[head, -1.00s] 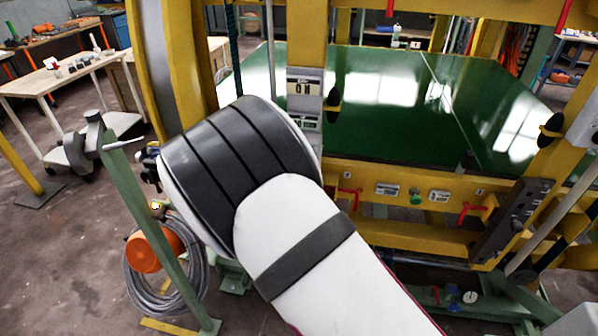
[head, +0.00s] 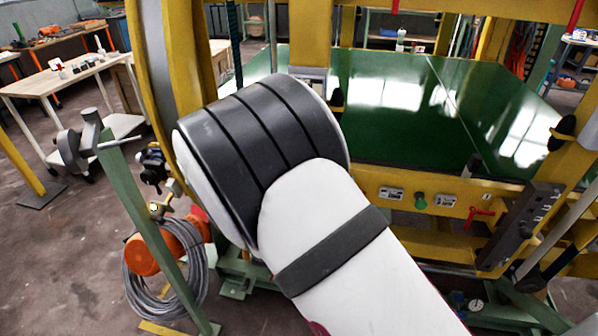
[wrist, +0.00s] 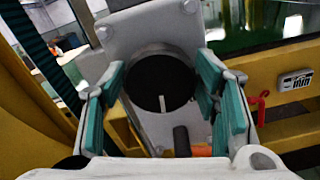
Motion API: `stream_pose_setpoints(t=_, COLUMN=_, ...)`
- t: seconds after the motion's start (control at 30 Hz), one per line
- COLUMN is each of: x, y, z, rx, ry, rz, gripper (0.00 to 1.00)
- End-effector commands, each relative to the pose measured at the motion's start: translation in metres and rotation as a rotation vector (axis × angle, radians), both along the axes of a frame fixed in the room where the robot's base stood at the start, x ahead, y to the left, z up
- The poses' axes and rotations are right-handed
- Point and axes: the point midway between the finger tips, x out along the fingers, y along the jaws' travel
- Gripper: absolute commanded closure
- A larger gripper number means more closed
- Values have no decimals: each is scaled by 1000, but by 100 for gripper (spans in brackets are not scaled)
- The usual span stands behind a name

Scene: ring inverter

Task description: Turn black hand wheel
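A round black wheel (wrist: 158,84) with a white line at its lower edge sits on a grey plate (wrist: 192,38) in the wrist view. I take it for the black hand wheel. My gripper (wrist: 161,88) has its teal-padded fingers spread on either side of the wheel, open. The pads stand close to its left and right edges; I cannot tell whether they touch it. A small dark knob (wrist: 181,139) juts out below it. In the head view my arm hides the gripper and this wheel.
Yellow frame beams surround the green panel (head: 400,110). Black knobs sit on the frame, one at the right (head: 562,132). A red handle (head: 478,214) and a green button (head: 420,201) are on the lower beam. A green post (head: 150,230) and coiled cable (head: 165,275) stand left.

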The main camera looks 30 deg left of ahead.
Motion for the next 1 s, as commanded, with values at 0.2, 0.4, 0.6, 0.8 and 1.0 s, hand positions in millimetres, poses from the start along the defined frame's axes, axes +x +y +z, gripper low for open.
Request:
stream_pose_setpoints(t=0.2, x=0, y=0, z=0, rx=-1, ry=0, rz=0, gripper=29)
stream_pose_setpoints(t=0.4, x=-3, y=-1, z=0, rx=-1, ry=0, rz=0, gripper=29)
stream_pose_setpoints(t=0.6, x=-29, y=-6, z=0, rx=-1, ry=1, rz=2, gripper=29)
stream_pose_setpoints(t=0.8, x=-70, y=-16, z=0, rx=-1, ry=2, rz=4, gripper=29)
stream_pose_setpoints(t=1.0, x=-101, y=-24, z=0, rx=-1, ry=0, rz=1, gripper=29)
